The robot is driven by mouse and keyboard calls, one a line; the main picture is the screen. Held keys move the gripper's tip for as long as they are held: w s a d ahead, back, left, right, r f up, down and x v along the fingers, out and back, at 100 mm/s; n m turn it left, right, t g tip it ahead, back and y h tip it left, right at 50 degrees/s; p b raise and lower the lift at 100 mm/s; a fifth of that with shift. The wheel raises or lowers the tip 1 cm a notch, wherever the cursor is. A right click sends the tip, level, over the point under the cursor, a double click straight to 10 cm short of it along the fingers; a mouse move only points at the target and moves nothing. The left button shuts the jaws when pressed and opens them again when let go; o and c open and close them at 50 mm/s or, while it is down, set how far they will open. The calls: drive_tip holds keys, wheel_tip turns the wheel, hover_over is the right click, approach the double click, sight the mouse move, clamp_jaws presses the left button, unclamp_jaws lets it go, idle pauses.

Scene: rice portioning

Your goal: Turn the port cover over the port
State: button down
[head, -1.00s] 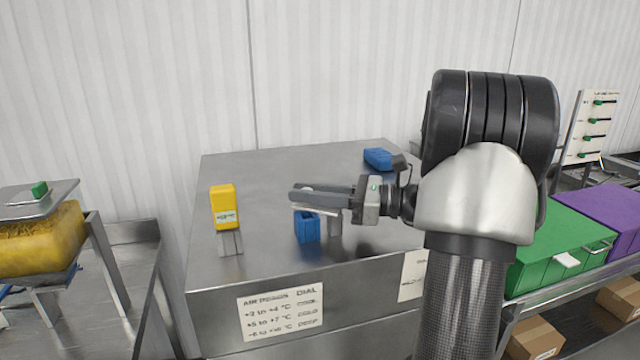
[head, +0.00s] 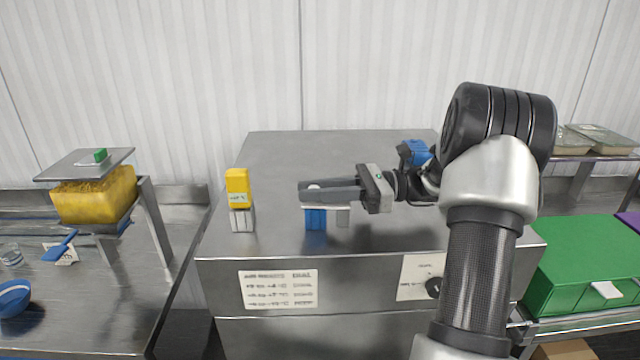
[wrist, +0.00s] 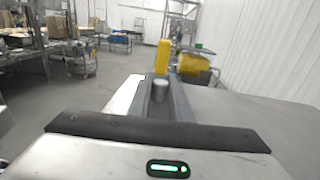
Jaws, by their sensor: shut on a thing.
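My gripper (head: 308,188) reaches in from the right over the steel cabinet top (head: 340,150). Its fingers are shut on a short grey knob (wrist: 160,87), which shows between the fingertips in the wrist view. Under the fingers is a thin pale plate (head: 335,207), which looks like the port cover. Just below it stand a blue block (head: 315,219) and, to its right, a small grey post (head: 343,218). The fingers hide much of the plate, and I cannot tell how far it lies over the port. No port opening is visible.
A yellow block (head: 237,187) on a grey stand (head: 242,219) is left of my gripper. A blue object (head: 414,152) sits behind my wrist. A yellow bin (head: 95,197) stands at left, a green crate (head: 580,262) at right. The cabinet top's back left is clear.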

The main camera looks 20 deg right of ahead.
drive_tip(key=shift+s+a+r+n+g, duration=0.15)
drive_tip(key=shift+n+g, duration=0.25)
drive_tip(key=shift+g, duration=0.2)
drive_tip(key=shift+s+g, duration=0.1)
drive_tip(key=shift+g, duration=0.2)
drive_tip(key=c, duration=1.6)
unclamp_jaws()
wheel_tip(320, 180, up, 10)
drive_tip(key=shift+f, duration=0.1)
